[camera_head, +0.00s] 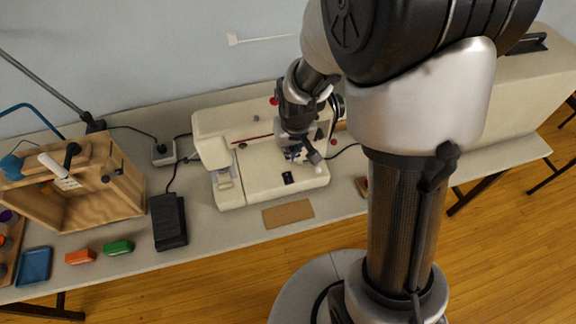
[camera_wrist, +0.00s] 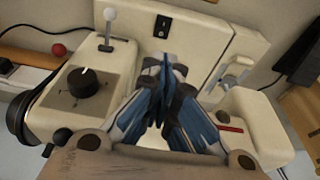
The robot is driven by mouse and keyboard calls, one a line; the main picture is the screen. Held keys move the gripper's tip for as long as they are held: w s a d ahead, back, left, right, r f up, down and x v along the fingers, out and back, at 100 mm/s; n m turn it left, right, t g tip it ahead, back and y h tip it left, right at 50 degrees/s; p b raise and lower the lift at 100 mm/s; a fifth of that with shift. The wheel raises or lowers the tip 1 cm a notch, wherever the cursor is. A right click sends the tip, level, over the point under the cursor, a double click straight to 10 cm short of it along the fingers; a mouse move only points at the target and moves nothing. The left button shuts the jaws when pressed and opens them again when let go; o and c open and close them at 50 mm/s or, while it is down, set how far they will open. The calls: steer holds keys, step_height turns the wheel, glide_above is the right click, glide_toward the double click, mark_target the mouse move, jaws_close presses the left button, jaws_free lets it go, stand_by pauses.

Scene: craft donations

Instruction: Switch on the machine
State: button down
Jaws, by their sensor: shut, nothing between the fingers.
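The machine is a cream sewing machine (camera_head: 255,188) on the table. Which way the rocker is tipped is too small to tell. My gripper (camera_head: 308,158) is above the right part of the machine, behind the switch. In the wrist view its blue fingers (camera_wrist: 166,68) are together and empty, a little short of the switch in the picture. A black dial (camera_wrist: 84,82) and a white-knobbed lever (camera_wrist: 109,22) are left of the fingers there.
A black foot pedal (camera_head: 169,222) lies left of the machine, with a power socket (camera_head: 163,153) behind it. A wooden crate (camera_head: 118,189) stands farther left. A brown mat (camera_head: 288,214) lies in front. A red ball (camera_wrist: 58,50) shows near the lever.

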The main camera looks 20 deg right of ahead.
steer(key=b, duration=0.4)
glide_above(288, 177)
step_height(288, 177, down, 12)
steer(key=shift+s+f, duration=0.1)
steer(key=shift+f, duration=0.05)
steer(key=shift+s+f+b, duration=0.1)
steer(key=shift+f+b, duration=0.35)
steer(key=shift+f, duration=0.3)
steer(key=shift+s+f+b, duration=0.2)
steer(key=shift+f+b, duration=0.25)
steer(key=shift+f, duration=0.1)
steer(key=shift+s+r, duration=0.15)
steer(key=shift+r, duration=0.05)
steer(key=shift+w, duration=0.2)
